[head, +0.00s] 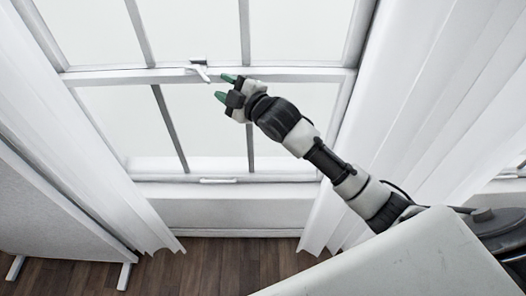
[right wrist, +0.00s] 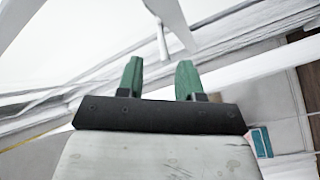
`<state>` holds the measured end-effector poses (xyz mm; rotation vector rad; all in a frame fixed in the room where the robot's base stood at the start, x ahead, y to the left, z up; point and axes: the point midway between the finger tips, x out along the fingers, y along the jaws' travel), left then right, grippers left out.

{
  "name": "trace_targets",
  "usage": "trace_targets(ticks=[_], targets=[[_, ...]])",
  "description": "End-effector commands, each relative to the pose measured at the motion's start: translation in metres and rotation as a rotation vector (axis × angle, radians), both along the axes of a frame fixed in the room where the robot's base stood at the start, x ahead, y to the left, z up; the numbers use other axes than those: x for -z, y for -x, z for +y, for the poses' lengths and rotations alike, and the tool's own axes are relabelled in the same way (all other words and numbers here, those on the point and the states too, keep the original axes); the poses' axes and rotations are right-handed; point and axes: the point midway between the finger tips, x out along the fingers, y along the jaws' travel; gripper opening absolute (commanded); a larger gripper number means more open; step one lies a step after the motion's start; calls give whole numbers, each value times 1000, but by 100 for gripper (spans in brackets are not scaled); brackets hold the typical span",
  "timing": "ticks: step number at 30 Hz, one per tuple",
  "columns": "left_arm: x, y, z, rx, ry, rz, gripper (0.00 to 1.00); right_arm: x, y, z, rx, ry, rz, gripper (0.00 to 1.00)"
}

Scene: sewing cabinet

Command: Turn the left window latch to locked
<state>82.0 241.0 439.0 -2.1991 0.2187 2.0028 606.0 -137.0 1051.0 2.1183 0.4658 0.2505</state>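The window latch (head: 200,70) is a small white lever on the middle rail of the window, at the upper middle of the head view. Its lever slants down to the right. In the right wrist view the latch lever (right wrist: 163,42) shows just beyond the fingers, roughly between them. My right gripper (head: 225,87) has green fingertips and is just right of and below the latch, apart from it. In the right wrist view its fingers (right wrist: 160,78) stand apart with nothing between them. My left gripper is not in view.
White curtains hang left (head: 70,130) and right (head: 425,100) of the window. A white handle (head: 218,181) sits on the lower window rail. A grey panel (head: 50,215) stands at the left on the dark wood floor (head: 215,265). The space before the window is free.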

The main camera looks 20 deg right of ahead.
Motion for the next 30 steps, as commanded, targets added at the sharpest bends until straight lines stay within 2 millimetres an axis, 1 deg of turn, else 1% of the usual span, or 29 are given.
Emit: trace_targets(ticks=[1,7,9,18,30], targets=[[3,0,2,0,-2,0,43,3,10,-5,1,3,1,36],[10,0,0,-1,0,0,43,4,46,-21,2,5,3,36],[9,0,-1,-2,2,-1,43,19,38,-24,21,-12,39,36],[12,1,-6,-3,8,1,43,76,27,-41,85,-55,155,36],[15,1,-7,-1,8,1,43,154,27,-59,166,-107,305,36]])
